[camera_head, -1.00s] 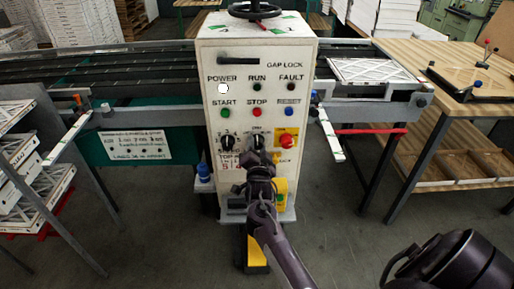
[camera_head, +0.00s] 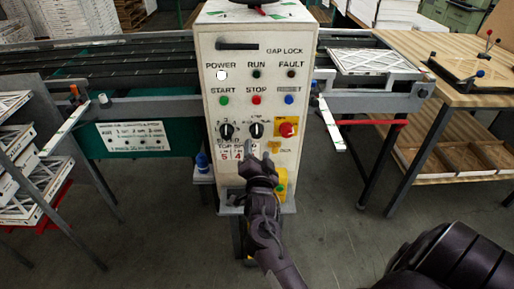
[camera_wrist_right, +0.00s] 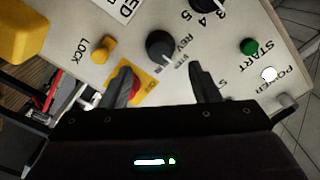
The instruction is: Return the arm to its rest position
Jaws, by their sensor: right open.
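My right gripper (camera_head: 260,152) is in front of the lower part of the white control panel (camera_head: 265,65), just below the black selector knobs. In the right wrist view my right gripper (camera_wrist_right: 160,85) has its two fingers spread with nothing between them. A black selector knob (camera_wrist_right: 160,45) lies beyond the gap, apart from the fingers. A red knob on a yellow plate (camera_head: 287,130) is right of the gripper in the head view; in the wrist view it is partly hidden behind one finger. My left gripper is not in view.
A conveyor (camera_head: 130,75) runs left of the panel. A wooden table (camera_head: 450,60) stands at the right, and a framed filter (camera_head: 372,65) lies between it and the panel. A rack with filters (camera_head: 30,165) is at the left. Grey floor (camera_head: 335,230) is open right of the panel base.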

